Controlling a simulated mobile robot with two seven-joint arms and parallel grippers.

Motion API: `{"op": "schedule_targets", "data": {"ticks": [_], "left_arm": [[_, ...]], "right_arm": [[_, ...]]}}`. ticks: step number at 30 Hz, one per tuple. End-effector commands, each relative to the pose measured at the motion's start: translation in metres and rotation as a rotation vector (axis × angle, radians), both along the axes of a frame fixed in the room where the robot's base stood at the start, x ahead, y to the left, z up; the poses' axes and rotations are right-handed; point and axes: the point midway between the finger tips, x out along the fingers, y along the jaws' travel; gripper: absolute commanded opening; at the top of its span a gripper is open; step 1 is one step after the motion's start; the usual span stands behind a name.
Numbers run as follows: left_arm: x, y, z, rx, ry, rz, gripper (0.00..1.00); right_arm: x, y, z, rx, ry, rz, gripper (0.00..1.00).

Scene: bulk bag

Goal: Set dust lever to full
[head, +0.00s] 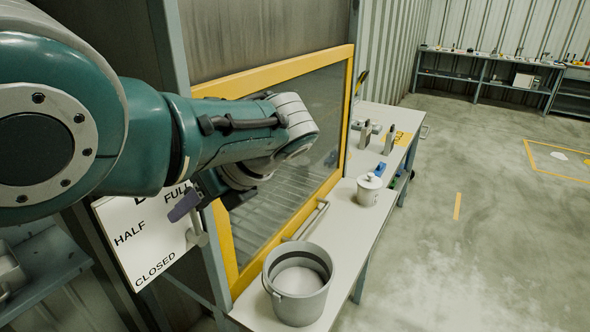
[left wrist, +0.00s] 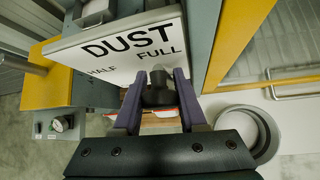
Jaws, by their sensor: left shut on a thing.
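The dust lever's white plate (head: 140,238) is at the lower left of the head view, with HALF, FULL and CLOSED readable. It also shows in the left wrist view (left wrist: 110,62) with the word DUST. The lever's grey hub (head: 197,236) is at the plate's right edge. My left gripper (head: 187,205) has purple fingers near the FULL label. In the left wrist view the fingers (left wrist: 160,104) are shut on the dark lever knob (left wrist: 158,92), just below FULL. My arm and fingers hide part of the lever, so its exact angle is hard to tell. My right gripper is out of view.
A yellow-framed window (head: 238,262) stands close right of the plate. A grey bucket (head: 298,300) and a lidded white pot (head: 368,192) stand on the white bench (head: 338,235). Open floor lies to the right, with shelving (head: 485,72) at the back.

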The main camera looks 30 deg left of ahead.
Motion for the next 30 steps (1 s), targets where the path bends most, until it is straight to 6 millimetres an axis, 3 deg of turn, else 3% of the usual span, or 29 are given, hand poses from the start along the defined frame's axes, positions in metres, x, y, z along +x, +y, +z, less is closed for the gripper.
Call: {"op": "schedule_targets", "data": {"ticks": [22, 23, 30], "left_arm": [[-0.0063, 0.0000, -0.0004, 0.006, 0.083, 0.005, 0.00], [-0.0063, 0.0001, -0.0004, 0.006, 0.083, 0.005, 0.43], [-0.0050, 0.0003, 0.0001, 0.006, 0.076, 0.004, 0.70]], "right_arm": [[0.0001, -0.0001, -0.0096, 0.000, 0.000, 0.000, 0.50], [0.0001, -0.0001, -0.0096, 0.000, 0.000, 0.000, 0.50], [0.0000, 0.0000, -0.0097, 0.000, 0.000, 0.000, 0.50]]}}
